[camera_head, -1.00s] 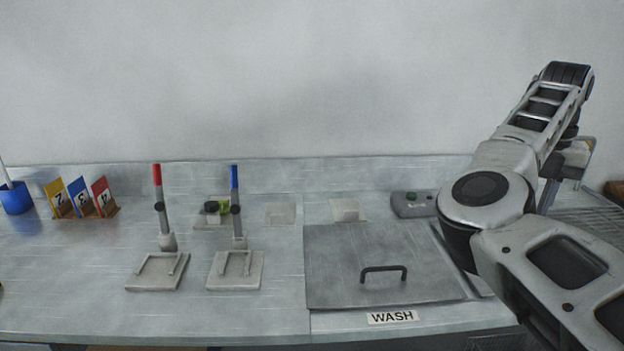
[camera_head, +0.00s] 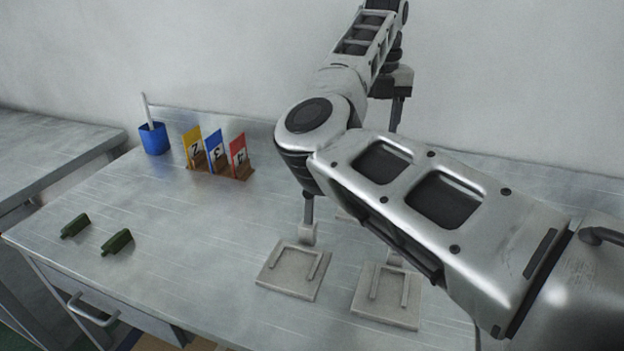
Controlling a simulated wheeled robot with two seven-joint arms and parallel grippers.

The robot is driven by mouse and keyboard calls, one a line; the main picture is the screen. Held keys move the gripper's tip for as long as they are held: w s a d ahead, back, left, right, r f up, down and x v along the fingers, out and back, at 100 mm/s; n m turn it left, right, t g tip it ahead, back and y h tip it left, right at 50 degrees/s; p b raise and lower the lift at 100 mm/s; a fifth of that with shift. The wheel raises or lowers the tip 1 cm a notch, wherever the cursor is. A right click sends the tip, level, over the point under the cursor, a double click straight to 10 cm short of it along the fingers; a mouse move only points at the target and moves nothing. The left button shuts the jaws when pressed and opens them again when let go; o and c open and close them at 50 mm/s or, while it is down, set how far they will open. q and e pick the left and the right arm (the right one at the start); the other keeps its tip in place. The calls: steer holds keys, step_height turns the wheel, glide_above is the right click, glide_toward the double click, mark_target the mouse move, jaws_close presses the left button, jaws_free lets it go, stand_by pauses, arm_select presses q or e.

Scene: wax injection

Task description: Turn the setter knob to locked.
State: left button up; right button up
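I cannot see the setter knob now; my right arm crosses the middle and right of the view and covers much of the bench. Two grey fixtures with flat plates stand on the bench, a left one (camera_head: 284,280) and a right one (camera_head: 374,312). Their upper posts and handles are hidden behind the arm. What looks like my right gripper (camera_head: 397,116) hangs down behind the arm near the back wall, mostly hidden, so its opening is unclear. My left gripper is not in view.
Yellow, blue and red numbered cards (camera_head: 214,152) stand in holders at the back. A blue cup (camera_head: 154,138) with a white stick is left of them. Two dark green blocks (camera_head: 117,242) lie at the front left. The bench between is clear. Another table (camera_head: 50,150) is at far left.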

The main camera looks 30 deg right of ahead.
step_height(320, 180, down, 16)
steer(key=shift+a+r+p, duration=0.15)
steer(key=shift+p, duration=1.1)
steer(key=c, duration=1)
